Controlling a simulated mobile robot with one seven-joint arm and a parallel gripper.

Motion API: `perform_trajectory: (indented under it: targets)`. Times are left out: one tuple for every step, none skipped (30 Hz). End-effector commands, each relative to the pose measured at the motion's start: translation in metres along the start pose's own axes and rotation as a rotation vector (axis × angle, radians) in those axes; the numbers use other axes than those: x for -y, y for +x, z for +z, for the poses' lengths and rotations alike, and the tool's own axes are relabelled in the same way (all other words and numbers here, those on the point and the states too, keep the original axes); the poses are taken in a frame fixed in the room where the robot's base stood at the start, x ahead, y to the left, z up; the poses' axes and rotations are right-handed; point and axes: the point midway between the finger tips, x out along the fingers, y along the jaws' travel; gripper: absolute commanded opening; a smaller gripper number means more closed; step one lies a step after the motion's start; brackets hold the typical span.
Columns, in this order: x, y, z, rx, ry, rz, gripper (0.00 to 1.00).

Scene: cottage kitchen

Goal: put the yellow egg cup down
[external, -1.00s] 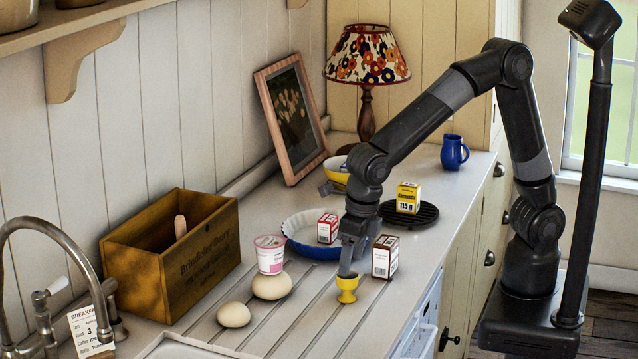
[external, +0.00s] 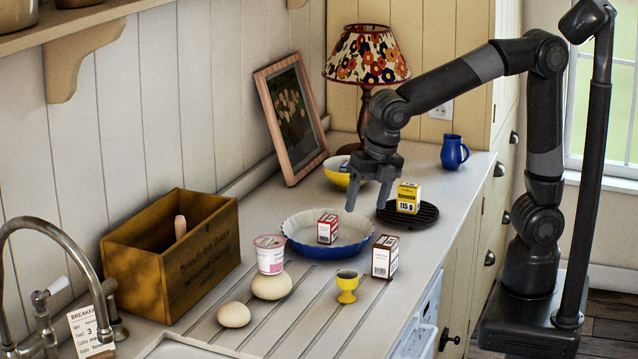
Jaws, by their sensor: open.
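The yellow egg cup (external: 347,290) stands upright on the grooved part of the white worktop. It is near the worktop's front edge, to the right of the larger egg. My gripper (external: 366,208) is open and empty. It hangs pointing down above and behind the egg cup, over the area of the blue dish, well apart from the cup.
Near the cup are two eggs (external: 271,285), a pink-labelled pot (external: 270,262) and a brown-and-white box (external: 385,257). A blue dish (external: 296,244) holds a red box (external: 327,229). A yellow box (external: 408,197) stands on a black trivet (external: 428,214). A wooden crate (external: 205,268) stands left.

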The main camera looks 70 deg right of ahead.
Motion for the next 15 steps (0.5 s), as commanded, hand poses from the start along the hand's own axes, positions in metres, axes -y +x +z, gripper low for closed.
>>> perform_trajectory:
  targets:
    - [0.022, -0.009, 0.017, 0.015, 0.167, 0.015, 0.65]
    - [0.034, -0.013, 0.026, 0.021, 0.267, 0.024, 0.65]
    - [0.049, -0.018, 0.035, 0.028, 0.400, 0.036, 0.65]
    - [0.061, -0.021, 0.042, 0.032, 0.501, 0.046, 0.65]
    - [0.074, -0.024, 0.048, 0.035, 0.603, 0.057, 0.65]
    - [0.090, -0.028, 0.056, 0.039, 0.736, 0.071, 0.65]
    - [0.102, -0.030, 0.061, 0.041, 0.837, 0.083, 0.65]
    - [0.114, -0.032, 0.065, 0.042, 0.938, 0.095, 0.65]
    - [0.131, -0.035, 0.070, 0.041, 1.072, 0.113, 0.65]
    - [0.142, -0.037, 0.073, 0.040, 1.171, 0.128, 0.65]
    - [0.155, -0.039, 0.076, 0.037, 1.271, 0.142, 0.65]
    - [0.171, -0.041, 0.079, 0.033, 1.404, 0.161, 0.65]
    - [0.183, -0.042, 0.080, 0.028, 1.503, 0.176, 0.65]
    - [0.194, -0.043, 0.081, 0.022, 1.603, 0.193, 0.65]
    - [0.209, -0.044, 0.082, 0.011, 1.731, 0.215, 0.65]
